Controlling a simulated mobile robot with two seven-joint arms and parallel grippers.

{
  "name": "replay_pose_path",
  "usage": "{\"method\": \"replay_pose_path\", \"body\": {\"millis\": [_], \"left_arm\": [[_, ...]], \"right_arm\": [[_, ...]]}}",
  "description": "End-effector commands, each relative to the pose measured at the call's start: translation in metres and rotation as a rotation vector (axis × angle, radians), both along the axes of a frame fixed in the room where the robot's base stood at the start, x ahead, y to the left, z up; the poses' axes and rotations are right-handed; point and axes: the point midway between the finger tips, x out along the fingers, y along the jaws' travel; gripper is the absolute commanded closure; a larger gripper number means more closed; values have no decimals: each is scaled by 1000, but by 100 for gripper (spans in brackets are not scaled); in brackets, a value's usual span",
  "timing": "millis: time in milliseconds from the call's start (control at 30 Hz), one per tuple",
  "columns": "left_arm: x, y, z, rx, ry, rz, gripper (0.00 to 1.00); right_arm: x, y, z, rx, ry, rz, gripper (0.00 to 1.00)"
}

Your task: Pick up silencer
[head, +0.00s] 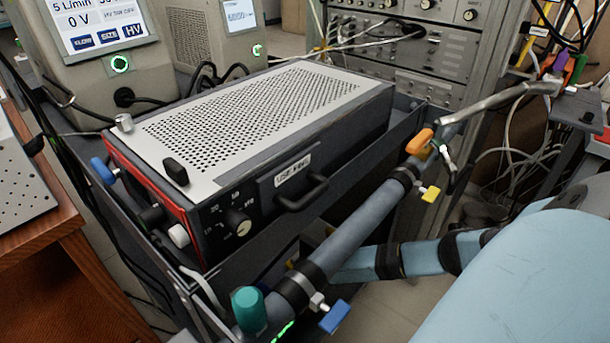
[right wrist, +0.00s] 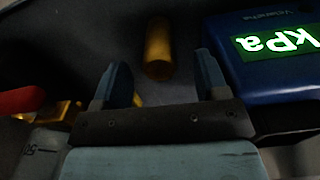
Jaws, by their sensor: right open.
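A brass-coloured cylinder (right wrist: 158,48), which looks like the silencer, lies on a dark surface in the right wrist view. My right gripper (right wrist: 162,64) is open, with one blue finger on each side of the line to the cylinder. The cylinder is just beyond the fingertips, roughly centred between them, and not gripped. I cannot tell its exact distance. In the head view my right arm reaches in from the right under a grey pipe, and its gripper is hidden by the cart. I cannot make out the silencer there. My left gripper is not in view.
A blue box with a green kPa display (right wrist: 270,42) stands right of the gripper. A red-handled brass fitting (right wrist: 60,110) is at left. In the head view, the grey pipe (head: 365,222) with valves crosses above my arm, beside a perforated-top instrument (head: 250,115).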

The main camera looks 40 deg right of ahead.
Motion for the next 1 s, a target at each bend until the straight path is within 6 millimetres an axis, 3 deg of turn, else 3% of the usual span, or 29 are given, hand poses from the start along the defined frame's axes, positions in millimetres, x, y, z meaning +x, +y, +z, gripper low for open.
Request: {"method": "replay_pose_path", "body": {"millis": [167,267,533,700,800,1000], "left_arm": [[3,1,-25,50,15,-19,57],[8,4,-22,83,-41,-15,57],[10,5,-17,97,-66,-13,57],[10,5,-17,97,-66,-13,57],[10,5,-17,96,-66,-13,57],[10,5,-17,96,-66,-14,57]], "right_arm": [[4,-1,-30,-1,-1,0,33],[4,-1,-43,-1,0,0,33],[4,-1,-44,0,-1,0,33],[3,-1,-44,0,-1,1,72],[3,-1,-44,0,-1,1,90],[4,-1,-44,0,-1,1,90]]}}
